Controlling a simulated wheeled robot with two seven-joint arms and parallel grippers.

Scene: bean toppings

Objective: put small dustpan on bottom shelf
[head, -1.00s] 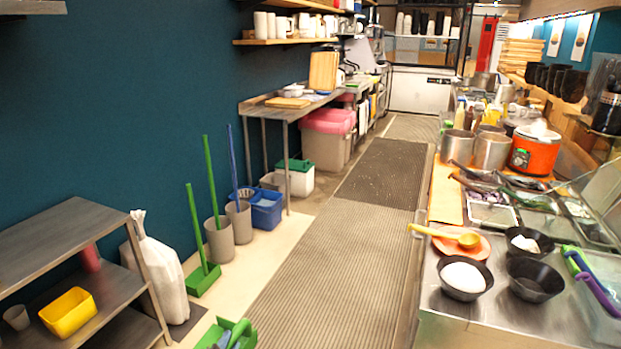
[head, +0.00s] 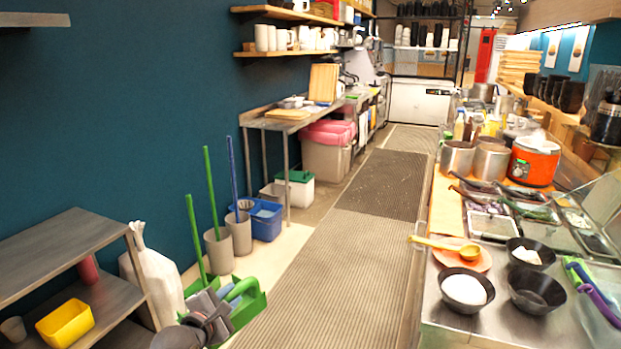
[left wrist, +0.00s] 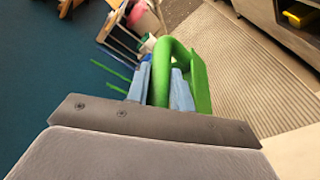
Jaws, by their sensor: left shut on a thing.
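The small dustpan (head: 250,303) is green with a looped handle. It shows low in the head view, over the floor to the right of the shelf unit. My left gripper (head: 222,299) is shut on its handle. In the left wrist view the green handle loop (left wrist: 165,52) stands between the pale blue fingertips (left wrist: 160,88). The grey shelf unit (head: 60,250) stands at the lower left against the blue wall. Its bottom shelf (head: 128,336) shows only in part at the picture's lower edge. My right gripper is out of view.
A white sack (head: 158,280) stands between the shelf unit and the dustpan. A yellow bin (head: 65,323) and a grey cup sit on the middle shelf. Long green and blue handles (head: 211,190) stand by the wall. The ribbed floor mat (head: 325,260) is clear.

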